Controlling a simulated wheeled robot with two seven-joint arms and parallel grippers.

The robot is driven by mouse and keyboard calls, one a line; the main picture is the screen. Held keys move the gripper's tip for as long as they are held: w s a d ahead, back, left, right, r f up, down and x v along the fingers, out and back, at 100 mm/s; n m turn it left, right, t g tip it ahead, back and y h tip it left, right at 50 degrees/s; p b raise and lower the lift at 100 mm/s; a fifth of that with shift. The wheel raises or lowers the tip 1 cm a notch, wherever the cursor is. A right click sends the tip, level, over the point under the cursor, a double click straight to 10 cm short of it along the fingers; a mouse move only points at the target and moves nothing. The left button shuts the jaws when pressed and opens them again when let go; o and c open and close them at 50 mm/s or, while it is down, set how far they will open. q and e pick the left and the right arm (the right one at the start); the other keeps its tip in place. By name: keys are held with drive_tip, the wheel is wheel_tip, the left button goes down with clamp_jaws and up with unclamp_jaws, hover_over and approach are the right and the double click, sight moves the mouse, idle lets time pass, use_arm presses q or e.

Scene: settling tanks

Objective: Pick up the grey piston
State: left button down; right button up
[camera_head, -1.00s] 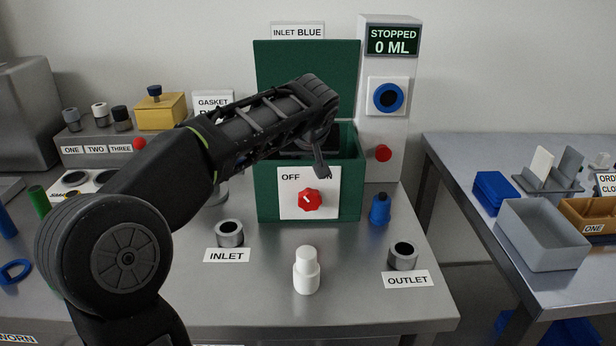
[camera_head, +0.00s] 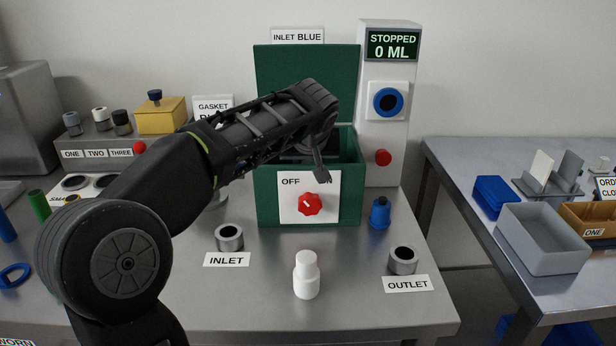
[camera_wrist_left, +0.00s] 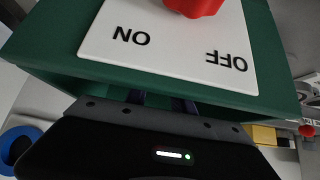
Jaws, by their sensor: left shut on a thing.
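My left gripper (camera_head: 319,167) reaches over the open green housing (camera_head: 268,198), behind its front wall. In the left wrist view its dark fingers (camera_wrist_left: 162,101) go down behind the green wall (camera_wrist_left: 55,62), and their tips are hidden. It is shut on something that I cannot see. I cannot make out a grey piston in the housing; the arm and the front wall cover the inside. My right gripper is not in view.
The housing's white panel carries a red knob (camera_head: 310,204). A white bottle (camera_head: 306,275), the inlet ring (camera_head: 229,237), the outlet ring (camera_head: 403,260) and a blue bottle (camera_head: 379,213) stand around it. The hinged green lid (camera_head: 300,65) stands upright behind.

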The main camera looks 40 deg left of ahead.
use_arm(q)
drive_tip(key=shift+r, duration=0.1)
wheel_tip(320, 180, up, 10)
drive_tip(key=p, duration=0.2)
drive_tip(key=shift+p, duration=0.3)
idle(0.4)
